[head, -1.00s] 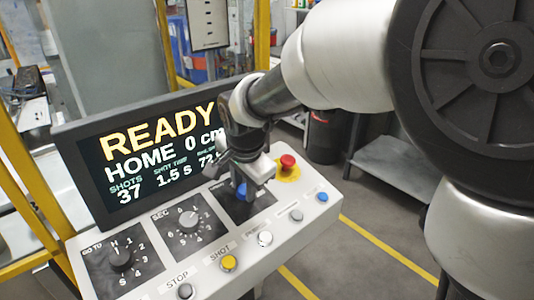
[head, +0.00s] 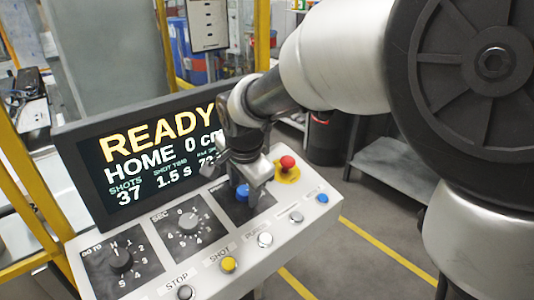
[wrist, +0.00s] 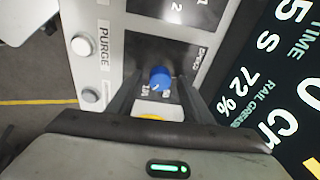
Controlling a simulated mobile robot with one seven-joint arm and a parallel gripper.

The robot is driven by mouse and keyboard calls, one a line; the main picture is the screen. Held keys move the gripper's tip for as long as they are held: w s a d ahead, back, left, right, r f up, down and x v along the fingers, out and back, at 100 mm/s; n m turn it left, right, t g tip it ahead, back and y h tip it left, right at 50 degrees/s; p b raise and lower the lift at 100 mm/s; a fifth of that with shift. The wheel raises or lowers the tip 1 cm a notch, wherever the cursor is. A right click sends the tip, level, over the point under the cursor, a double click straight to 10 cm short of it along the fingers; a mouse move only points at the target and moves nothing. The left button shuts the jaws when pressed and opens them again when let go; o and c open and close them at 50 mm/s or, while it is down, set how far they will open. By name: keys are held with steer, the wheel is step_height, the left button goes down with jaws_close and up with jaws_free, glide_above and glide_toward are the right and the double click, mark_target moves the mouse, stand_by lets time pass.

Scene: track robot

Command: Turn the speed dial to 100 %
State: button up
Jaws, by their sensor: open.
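The speed dial is a blue knob (head: 242,192) on a dark square plate at the right of the sloping control panel (head: 205,262). It also shows in the wrist view (wrist: 160,77), with a small white mark and scale figures near the lower end of the plate. My gripper (head: 240,184) is down at the dial from above. In the wrist view its two fingers (wrist: 157,84) stand open, one on each side of the knob. I cannot tell whether either finger touches it. The gripper partly covers the plate in the head view.
A red stop button (head: 287,163) on a yellow base is close beside the gripper. The screen (head: 150,160) stands behind the panel and reads READY, HOME 0 cm.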

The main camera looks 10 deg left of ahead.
steer(key=shift+r, duration=0.1)
steer(key=p+v, duration=0.1)
steer(key=v, duration=1.6)
steer(key=shift+p, duration=0.35)
steer(key=shift+r, duration=0.15)
